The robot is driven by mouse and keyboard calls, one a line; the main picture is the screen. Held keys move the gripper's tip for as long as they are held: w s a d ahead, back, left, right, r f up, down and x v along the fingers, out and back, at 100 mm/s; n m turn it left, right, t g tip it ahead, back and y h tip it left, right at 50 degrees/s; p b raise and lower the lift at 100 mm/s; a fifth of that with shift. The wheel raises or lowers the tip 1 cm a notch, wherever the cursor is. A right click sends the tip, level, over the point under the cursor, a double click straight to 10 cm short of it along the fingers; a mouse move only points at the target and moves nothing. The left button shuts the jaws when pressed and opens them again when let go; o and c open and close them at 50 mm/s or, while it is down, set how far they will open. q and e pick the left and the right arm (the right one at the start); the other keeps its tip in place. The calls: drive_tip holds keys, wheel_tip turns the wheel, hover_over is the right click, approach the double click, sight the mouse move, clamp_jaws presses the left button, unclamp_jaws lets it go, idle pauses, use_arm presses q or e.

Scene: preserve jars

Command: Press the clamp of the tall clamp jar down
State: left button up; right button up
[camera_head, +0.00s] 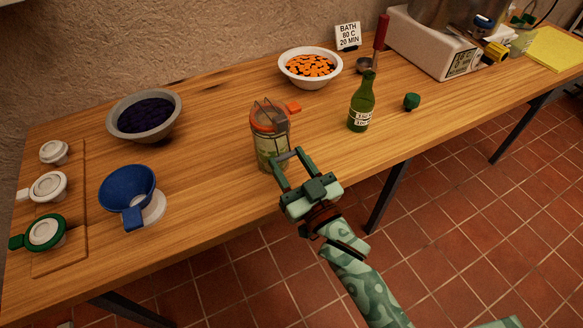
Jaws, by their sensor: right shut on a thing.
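The tall clamp jar (269,151) stands upright near the table's front edge. It is clear glass with an orange band at the top and greenish contents. A grey see-through pointed piece (264,111) rises at its top; I cannot tell its exact form. A small orange piece (293,108) shows just right of the jar's top; I cannot tell whether it is joined to the jar. My right gripper (287,162) reaches in from the front right, its fingers at the jar's lower right side, shut on the jar. The exact contact is hard to see. My left gripper is out of view.
A green bottle (361,107) and a green stopper (411,101) stand to the right. A dark-filled bowl (144,134), a blue funnel (127,188) and several lids on a board (75,218) are left.

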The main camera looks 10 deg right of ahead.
drive_tip(key=o, duration=1)
drive_tip(key=shift+s, duration=0.1)
drive_tip(key=p+v, duration=0.1)
drive_tip(key=v, duration=1.5)
